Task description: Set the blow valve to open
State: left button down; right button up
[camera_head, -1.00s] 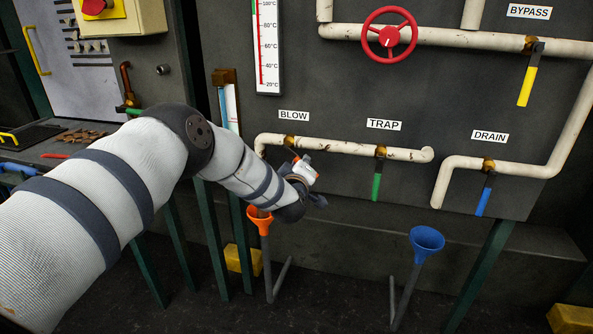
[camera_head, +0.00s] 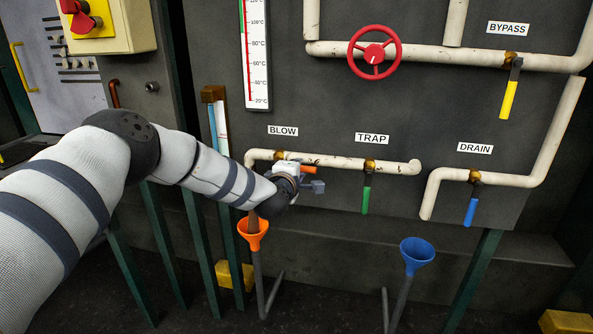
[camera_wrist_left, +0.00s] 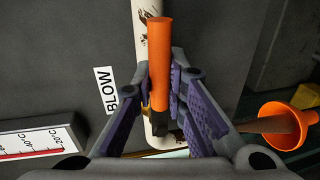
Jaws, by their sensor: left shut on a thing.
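The blow valve's orange handle (camera_head: 309,169) points right along the white pipe (camera_head: 345,163) below the BLOW label (camera_head: 283,131). In the left wrist view the handle (camera_wrist_left: 160,55) lies in line with the pipe. My left gripper (camera_head: 300,180) is shut on this handle. Its purple-padded fingers (camera_wrist_left: 163,97) sit on both sides of it in the left wrist view. My right gripper is not in view.
The trap valve's green handle (camera_head: 366,198) and the drain valve's blue handle (camera_head: 470,211) hang down at the right. A blue funnel (camera_head: 417,252) stands to the right.

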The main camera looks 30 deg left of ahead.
pick_arm(q)
jog(key=shift+d, duration=0.1)
dwell(0.4)
jog(key=c, duration=1.6)
grip_release()
jog(key=v, duration=1.2)
jog(key=shift+r, duration=0.15)
